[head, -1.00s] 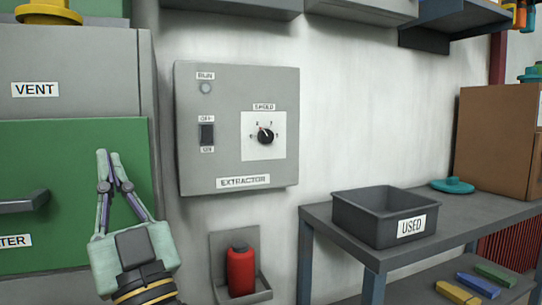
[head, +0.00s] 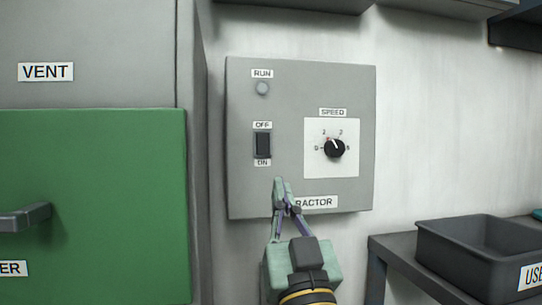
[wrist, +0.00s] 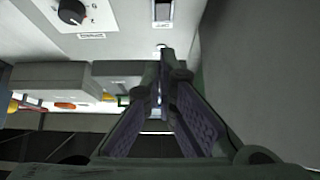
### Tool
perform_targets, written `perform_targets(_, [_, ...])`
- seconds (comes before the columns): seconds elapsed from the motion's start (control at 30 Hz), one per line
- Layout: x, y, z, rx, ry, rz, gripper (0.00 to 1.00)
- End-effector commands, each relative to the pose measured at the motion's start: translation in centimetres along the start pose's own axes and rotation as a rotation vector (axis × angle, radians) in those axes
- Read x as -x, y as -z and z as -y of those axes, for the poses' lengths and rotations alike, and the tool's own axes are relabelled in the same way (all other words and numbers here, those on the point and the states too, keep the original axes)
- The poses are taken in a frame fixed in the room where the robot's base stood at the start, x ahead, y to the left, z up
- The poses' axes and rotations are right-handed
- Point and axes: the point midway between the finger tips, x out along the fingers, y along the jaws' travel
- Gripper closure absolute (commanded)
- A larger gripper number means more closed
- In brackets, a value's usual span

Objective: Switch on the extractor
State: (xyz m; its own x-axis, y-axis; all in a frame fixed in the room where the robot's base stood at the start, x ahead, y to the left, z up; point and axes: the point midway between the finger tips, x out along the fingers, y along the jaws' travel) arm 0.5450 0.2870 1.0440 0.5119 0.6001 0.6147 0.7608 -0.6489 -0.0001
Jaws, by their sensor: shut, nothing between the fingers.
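The extractor panel (head: 295,95) is a grey box on the wall, its name label partly covered by my gripper. Its black rocker switch (head: 262,145) sits between an OFF label above and an ON label below; which way it is pressed is too small to tell. The switch also shows in the wrist view (wrist: 163,10), just beyond the fingertips. The RUN lamp (head: 262,88) looks grey and unlit. The speed knob (head: 334,148) is black on a white plate. My gripper (head: 279,182) is shut and empty, in front of the panel's lower part, below the switch.
A green door with a handle (head: 25,217) and a grey cabinet (head: 100,40) marked VENT stand left of the panel. A dark bin (head: 470,250) sits on a bench at the lower right. Shelves hang above. The wall right of the panel is bare.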

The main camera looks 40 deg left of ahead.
Motion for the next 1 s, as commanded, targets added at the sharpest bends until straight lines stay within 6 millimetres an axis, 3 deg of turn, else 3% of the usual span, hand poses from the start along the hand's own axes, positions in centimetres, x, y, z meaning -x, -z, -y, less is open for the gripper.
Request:
perform_targets(0.47, [-0.3,0.1,0.0,0.0,0.0,0.001,1.0])
perform_targets(1.0, [-3.2,0.5,0.0,-0.001,-0.001,0.005,1.0])
